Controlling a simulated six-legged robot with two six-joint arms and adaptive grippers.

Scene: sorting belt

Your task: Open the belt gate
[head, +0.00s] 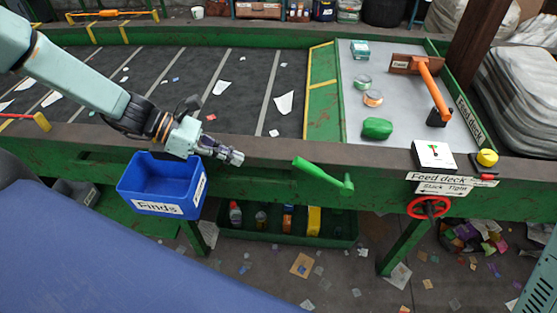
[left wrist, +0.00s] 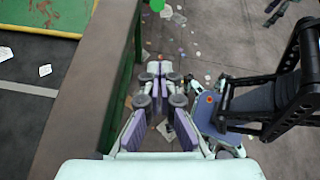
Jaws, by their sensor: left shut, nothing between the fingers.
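My left gripper (head: 237,157) is in front of the belt's front rail, above and right of the blue Finds bin. Its fingers are shut and empty. In the left wrist view the shut fingers (left wrist: 160,70) point along the rail's outer side. A green crank handle (head: 322,174) sticks out from the rail, to the right of my fingertips and apart from them. A green round end, likely of this handle (left wrist: 157,5), shows at the top of the left wrist view. An orange lever (head: 432,88) leans at a brown block on the feed deck. Which part is the gate itself, I cannot tell.
The blue Finds bin (head: 160,188) hangs below my left forearm. The dark belt (head: 240,85) carries paper scraps. The grey feed deck (head: 390,80) holds tins and a green lump. A red handwheel (head: 428,207) and a yellow button (head: 487,157) are at right. A bottle tray (head: 335,234) stands below.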

